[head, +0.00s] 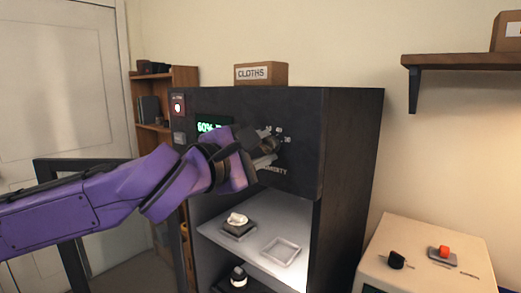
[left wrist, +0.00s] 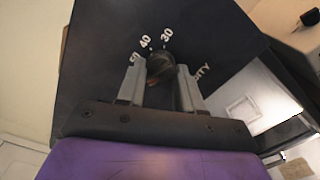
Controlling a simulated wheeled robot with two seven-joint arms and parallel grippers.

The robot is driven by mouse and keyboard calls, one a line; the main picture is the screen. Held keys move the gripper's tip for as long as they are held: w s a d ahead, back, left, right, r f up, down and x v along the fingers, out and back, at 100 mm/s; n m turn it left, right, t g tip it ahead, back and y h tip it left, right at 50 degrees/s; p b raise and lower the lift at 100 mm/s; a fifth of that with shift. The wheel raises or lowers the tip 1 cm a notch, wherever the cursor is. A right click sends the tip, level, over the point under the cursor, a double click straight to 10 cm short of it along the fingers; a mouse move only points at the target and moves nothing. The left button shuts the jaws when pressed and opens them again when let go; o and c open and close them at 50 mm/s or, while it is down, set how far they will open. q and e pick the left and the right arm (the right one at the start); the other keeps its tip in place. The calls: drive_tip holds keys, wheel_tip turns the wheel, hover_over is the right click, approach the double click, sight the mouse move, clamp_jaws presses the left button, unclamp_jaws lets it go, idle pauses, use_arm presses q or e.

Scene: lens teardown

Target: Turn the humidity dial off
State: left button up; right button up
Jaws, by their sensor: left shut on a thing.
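The humidity dial (left wrist: 160,68) is a dark round knob on the front panel of a black cabinet (head: 352,140). White numbers such as 30 and 40 show around it in the left wrist view, and part of the HUMIDITY label shows beside it. My left gripper (head: 268,152) is shut on the dial, with one grey finger on each side of it in the left wrist view (left wrist: 160,85). The dial's pointer is hard to make out. A green display (head: 208,127) on the panel reads about 60%. My right gripper is not in view.
Below the panel is an open compartment with a lit shelf (head: 255,262) bearing a small tray (head: 281,251) and a lens-like part (head: 237,220). A red-lit switch (head: 178,106) is at the panel's left. A beige box with knobs (head: 430,262) stands at right.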

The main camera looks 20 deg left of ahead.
use_arm(q)
drive_tip(key=o, duration=1)
drive_tip(key=shift+o, duration=0.2)
drive_tip(key=b+v, duration=0.2)
drive_tip(key=v, duration=0.8)
drive_tip(key=shift+s+b, duration=0.25)
drive_tip(key=shift+b, duration=0.05)
drive_tip(key=shift+a, duration=0.15)
